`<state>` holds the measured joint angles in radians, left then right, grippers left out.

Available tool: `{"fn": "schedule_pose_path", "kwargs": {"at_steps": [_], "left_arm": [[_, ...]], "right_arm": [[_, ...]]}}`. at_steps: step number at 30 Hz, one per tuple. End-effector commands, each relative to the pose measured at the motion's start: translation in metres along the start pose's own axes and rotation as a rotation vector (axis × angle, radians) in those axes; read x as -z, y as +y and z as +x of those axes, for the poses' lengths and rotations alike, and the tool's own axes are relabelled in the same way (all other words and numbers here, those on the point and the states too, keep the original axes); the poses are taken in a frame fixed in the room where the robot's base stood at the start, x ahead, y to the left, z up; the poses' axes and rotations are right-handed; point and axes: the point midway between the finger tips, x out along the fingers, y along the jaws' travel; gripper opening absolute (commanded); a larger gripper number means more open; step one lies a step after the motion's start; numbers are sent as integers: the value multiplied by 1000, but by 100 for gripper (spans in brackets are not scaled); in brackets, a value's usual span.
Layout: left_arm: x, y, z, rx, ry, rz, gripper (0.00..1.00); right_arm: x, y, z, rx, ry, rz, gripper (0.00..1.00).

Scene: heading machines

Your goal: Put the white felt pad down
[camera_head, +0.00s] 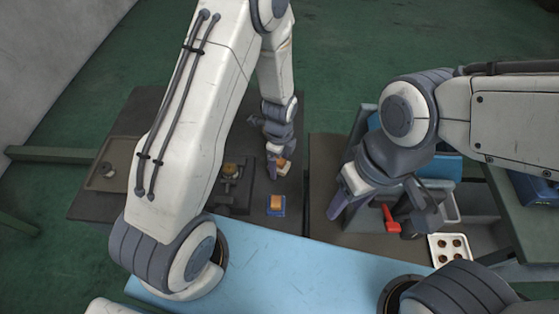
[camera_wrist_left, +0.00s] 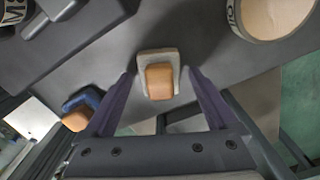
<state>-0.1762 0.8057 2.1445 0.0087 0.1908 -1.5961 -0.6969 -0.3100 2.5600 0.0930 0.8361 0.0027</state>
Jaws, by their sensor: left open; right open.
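The white felt pad (camera_wrist_left: 145,60) is an off-white piece with an orange-tan block on it. In the left wrist view it lies on the dark table top between the spread fingertips of my left gripper (camera_wrist_left: 159,76), with a gap on each side. In the head view the pad (camera_head: 288,165) shows small beside my left gripper (camera_head: 275,165), partly hidden by it. My left gripper is open. My right gripper (camera_head: 385,208) is open at the right, over the neighbouring table, away from the pad.
A similar blue pad (camera_head: 276,211) with an orange block lies nearer on the dark table (camera_head: 120,120). A dark fixture (camera_head: 233,185) stands left of it. A red handle (camera_head: 391,219) is under my right gripper. A white tray (camera_head: 435,240) with round items stands at the right.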

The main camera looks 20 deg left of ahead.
Motion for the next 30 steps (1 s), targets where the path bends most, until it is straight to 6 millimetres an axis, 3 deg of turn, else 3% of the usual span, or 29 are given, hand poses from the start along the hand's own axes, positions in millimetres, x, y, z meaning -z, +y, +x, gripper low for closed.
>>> {"fn": "schedule_pose_path", "kwargs": {"at_steps": [5,8,21,30], "left_arm": [[0,0,-6,0,0,0,91],[0,-1,-14,4,0,0,91],[0,-1,-96,6,0,0,91],[7,4,-129,4,2,-31,91]], "right_arm": [[0,0,-5,0,0,0,50],[0,0,2,0,0,0,50],[-1,2,20,0,0,-1,50],[-1,2,23,0,0,-1,50]]}}
